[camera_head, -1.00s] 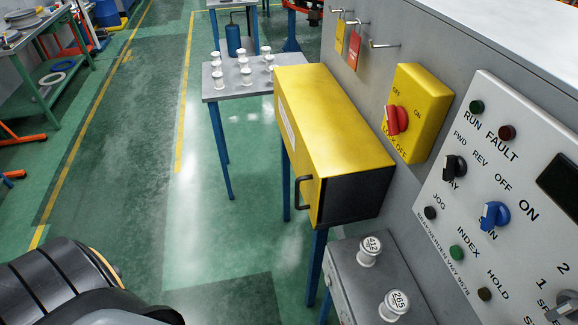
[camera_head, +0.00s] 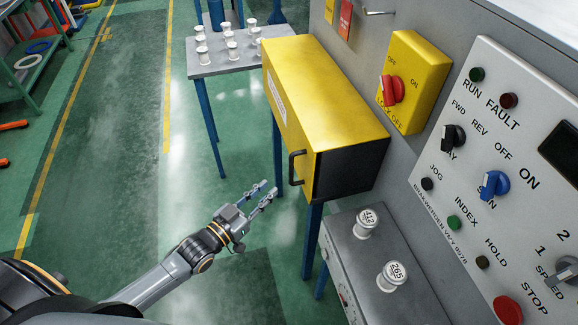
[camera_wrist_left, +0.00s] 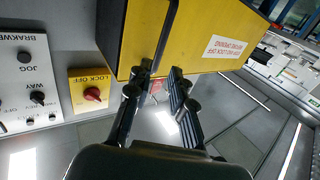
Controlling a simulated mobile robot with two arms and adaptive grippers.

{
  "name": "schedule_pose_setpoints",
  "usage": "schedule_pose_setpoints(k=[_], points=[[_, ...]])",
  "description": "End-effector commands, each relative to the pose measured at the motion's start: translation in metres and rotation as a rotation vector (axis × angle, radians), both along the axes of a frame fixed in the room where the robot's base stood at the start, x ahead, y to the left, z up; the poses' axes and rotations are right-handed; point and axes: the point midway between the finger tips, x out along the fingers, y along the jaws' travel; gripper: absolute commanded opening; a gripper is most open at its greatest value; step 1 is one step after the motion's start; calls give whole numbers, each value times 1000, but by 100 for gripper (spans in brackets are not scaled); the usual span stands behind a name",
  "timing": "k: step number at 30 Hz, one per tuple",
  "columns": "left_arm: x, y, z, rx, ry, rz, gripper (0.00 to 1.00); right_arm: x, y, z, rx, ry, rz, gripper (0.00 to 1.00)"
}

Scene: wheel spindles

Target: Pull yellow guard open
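The yellow guard (camera_head: 325,85) is a long box-shaped cover on the grey machine's side, with a dark end face. Its black handle (camera_head: 296,168) is on the near end of its left face. My left gripper (camera_head: 268,190) is open and empty, just left of and below the handle in the head view, with a gap between them. In the left wrist view, the guard (camera_wrist_left: 200,35) fills the top, and the handle (camera_wrist_left: 167,35) runs down toward the open fingertips (camera_wrist_left: 160,75). I cannot tell there whether they touch. My right gripper is not in view.
A control panel (camera_head: 500,190) and a yellow lock-off switch (camera_head: 415,80) are on the machine at right. White spindles labelled 412 (camera_head: 365,222) and 265 (camera_head: 391,276) stand on a grey box below the guard. A table (camera_head: 228,65) with several spindles stands behind.

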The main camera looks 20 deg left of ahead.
Motion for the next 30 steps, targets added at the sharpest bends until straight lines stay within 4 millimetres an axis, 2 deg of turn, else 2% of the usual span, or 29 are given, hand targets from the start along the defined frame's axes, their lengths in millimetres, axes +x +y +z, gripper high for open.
schedule_pose_setpoints(k=[3,9,15,21,29,30], points=[[26,-10,4,-1,-5,1,22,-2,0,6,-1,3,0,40],[64,-25,2,0,-2,2,22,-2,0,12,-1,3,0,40],[91,-37,1,1,0,1,22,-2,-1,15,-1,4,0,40],[101,-41,0,2,1,1,22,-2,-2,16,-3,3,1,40],[101,-41,-1,2,1,1,22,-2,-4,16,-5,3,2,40],[101,-41,-1,2,1,1,13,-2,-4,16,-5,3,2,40]])
